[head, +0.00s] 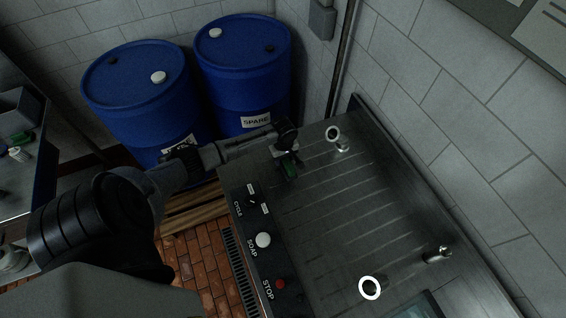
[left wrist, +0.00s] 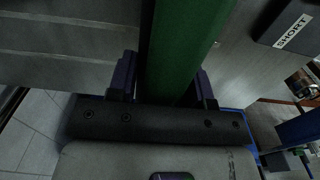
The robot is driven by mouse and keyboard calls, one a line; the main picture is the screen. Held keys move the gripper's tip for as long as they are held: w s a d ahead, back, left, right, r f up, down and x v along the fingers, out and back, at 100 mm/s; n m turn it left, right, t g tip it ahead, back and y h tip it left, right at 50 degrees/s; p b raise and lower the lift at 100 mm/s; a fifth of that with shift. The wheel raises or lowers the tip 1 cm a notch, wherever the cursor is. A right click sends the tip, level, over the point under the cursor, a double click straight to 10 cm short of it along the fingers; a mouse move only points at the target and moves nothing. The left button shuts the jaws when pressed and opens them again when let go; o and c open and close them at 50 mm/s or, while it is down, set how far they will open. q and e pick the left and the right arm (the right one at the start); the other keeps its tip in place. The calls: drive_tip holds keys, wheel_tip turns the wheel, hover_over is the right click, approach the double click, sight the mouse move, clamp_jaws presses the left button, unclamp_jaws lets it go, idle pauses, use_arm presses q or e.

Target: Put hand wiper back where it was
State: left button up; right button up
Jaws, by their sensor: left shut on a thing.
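The hand wiper appears as a green bar (left wrist: 180,45) running up the middle of the left wrist view, between the two dark fingers. In the head view a small part of this green piece (head: 290,168) shows under the gripper, above the near left part of the steel worktop; the rest is hidden. My left gripper (head: 285,150) is shut on it, and its fingers also show in the left wrist view (left wrist: 163,85). I cannot tell whether the wiper touches the worktop. My right gripper is not in view.
The steel worktop (head: 340,215) has grooves, two upright ring-topped fittings (head: 340,145) (head: 369,288) and a metal fitting (head: 438,253). A front panel carries a white SOAP button (head: 263,240) and a red STOP button (head: 280,284). Blue drums (head: 243,70) stand behind. A sign reads SHORT (left wrist: 290,30).

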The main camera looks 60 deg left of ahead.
sight(283, 163)
use_arm(q)
drive_tip(key=shift+a+f, duration=0.1)
drive_tip(key=shift+f, duration=1.95)
drive_tip(key=shift+f, duration=0.1)
drive_tip(key=o, duration=0.9)
